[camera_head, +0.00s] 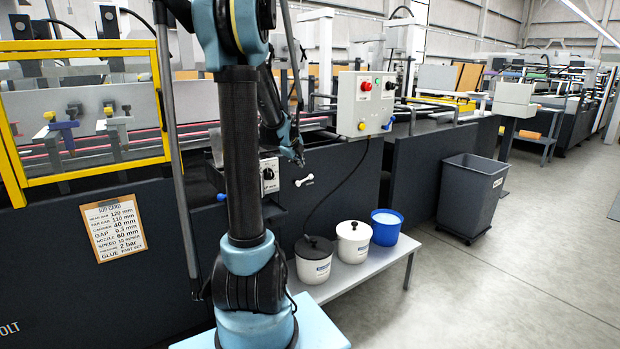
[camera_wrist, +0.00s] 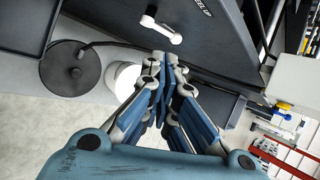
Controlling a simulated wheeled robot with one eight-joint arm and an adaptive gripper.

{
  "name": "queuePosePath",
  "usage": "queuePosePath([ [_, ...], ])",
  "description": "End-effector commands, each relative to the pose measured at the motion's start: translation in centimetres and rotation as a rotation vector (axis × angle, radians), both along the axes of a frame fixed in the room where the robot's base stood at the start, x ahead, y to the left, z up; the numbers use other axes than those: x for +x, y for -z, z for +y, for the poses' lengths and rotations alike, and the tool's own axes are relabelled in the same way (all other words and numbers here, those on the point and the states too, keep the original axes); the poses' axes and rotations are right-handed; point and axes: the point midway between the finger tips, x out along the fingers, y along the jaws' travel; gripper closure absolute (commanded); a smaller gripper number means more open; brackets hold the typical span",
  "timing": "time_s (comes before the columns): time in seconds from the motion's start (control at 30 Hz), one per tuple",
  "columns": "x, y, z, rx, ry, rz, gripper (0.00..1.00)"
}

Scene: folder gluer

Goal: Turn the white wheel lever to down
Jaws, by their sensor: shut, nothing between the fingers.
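The white wheel lever (camera_head: 303,181) sits on the dark front panel of the machine, just right of a grey control box. It lies nearly level, its right end slightly higher. In the wrist view the lever (camera_wrist: 163,31) is at the top middle, near lettering that seems to read "WHEEL UP". My gripper (camera_head: 299,160) is shut and empty, above the lever in the head view. In the wrist view the fingertips of my gripper (camera_wrist: 166,58) point toward the lever and appear apart from it.
A grey control box (camera_head: 269,176) with a dial is left of the lever. A button box (camera_head: 365,104) hangs above right, its cable running down. White pots (camera_head: 353,241) and a blue bucket (camera_head: 386,227) stand on a low bench (camera_head: 372,266).

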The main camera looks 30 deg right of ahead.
Motion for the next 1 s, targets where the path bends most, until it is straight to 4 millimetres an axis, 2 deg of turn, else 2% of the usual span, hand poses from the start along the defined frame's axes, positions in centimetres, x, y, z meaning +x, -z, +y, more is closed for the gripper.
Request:
queuePosePath([
  [0.03, 0.3, 0.2, -1.3, 0.01, 0.04, -0.025, 1.0],
  [0.1, 0.5, 0.3, -2.4, 0.023, 0.084, -0.054, 1.0],
  [0.2, 0.7, 0.5, -3.4, 0.034, 0.119, -0.08, 1.0],
  [0.47, 1.5, 1.5, -4.4, 0.038, 0.132, -0.089, 1.0],
  [1.0, 4.4, 6.1, -7.7, 0.037, 0.129, -0.087, 1.0],
])
